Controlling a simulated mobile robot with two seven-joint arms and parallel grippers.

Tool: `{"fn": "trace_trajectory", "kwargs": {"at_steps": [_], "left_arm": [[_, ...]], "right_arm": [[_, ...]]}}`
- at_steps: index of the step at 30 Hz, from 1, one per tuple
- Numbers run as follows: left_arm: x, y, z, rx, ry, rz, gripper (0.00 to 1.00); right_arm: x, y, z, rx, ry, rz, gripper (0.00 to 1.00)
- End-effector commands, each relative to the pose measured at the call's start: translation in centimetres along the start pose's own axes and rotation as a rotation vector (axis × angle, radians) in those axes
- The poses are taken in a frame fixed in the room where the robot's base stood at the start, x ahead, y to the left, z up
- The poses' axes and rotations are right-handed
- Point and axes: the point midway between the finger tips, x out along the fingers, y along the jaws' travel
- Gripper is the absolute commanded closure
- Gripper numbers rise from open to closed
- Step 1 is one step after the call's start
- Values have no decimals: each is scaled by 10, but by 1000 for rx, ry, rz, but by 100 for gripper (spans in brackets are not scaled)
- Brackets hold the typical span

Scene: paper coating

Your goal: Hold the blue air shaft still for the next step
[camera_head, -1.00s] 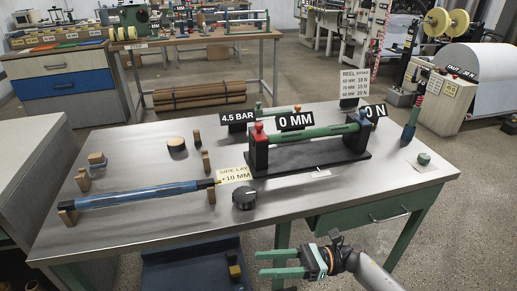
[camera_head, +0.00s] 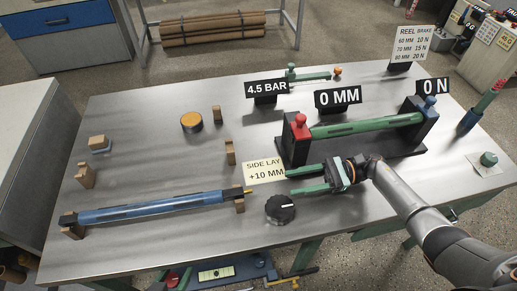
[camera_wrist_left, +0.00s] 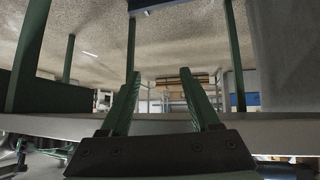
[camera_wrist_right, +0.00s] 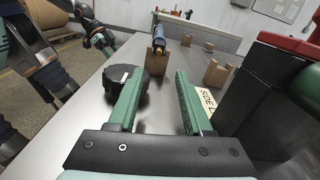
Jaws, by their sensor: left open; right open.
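The blue air shaft (camera_head: 150,208) lies across wooden supports at the table's front left. Its yellow-tipped end points right and shows end-on in the right wrist view (camera_wrist_right: 158,42). My right gripper (camera_head: 288,182) is open and empty above the table, right of the shaft's end, with fingers pointing left. In the right wrist view its green fingers (camera_wrist_right: 155,85) are apart with nothing between them. My left gripper (camera_wrist_left: 160,78) is open and empty in its wrist view, near table legs and the underside of a tabletop. I cannot make it out in the head view.
A black knob (camera_head: 280,209) stands close in front of my right gripper. The black stand (camera_head: 374,148) with a green roller (camera_head: 366,126) stands behind it. Wooden blocks (camera_head: 85,175) are at the left. The table's middle is largely clear.

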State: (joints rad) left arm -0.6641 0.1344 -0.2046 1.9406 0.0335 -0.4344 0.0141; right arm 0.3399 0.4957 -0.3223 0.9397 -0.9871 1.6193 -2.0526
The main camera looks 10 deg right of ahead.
Motion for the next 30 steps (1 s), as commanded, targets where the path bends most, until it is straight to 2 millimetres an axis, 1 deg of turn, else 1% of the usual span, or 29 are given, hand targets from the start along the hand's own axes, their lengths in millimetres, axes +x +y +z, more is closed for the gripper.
{"fn": "trace_trajectory", "kwargs": {"at_steps": [1, 3, 11, 14, 17, 22, 26, 30], "left_arm": [[0, 0, 0, -1, -1, 0, 31], [0, 0, 0, 0, 0, 0, 23], [1, 3, -2, -31, -28, 28, 23], [2, 11, -3, -87, -87, 86, 23], [-2, 26, -4, -165, -185, 180, 23], [-20, 50, -10, -360, -381, 342, 23], [-39, 57, -22, -569, -535, 424, 23], [-66, 61, -42, -794, -723, 479, 23]], "right_arm": [[0, 0, 0, 0, 0, 0, 50], [0, 0, 0, 0, 0, 0, 50], [0, 0, 0, 1, 0, -1, 50], [0, 0, 0, 1, 0, -1, 50], [0, 0, 0, 1, 0, -1, 50], [0, 0, 0, 1, 0, -1, 50], [0, 0, 0, 1, 0, -1, 50], [0, 0, 0, 1, 0, -1, 50]]}}
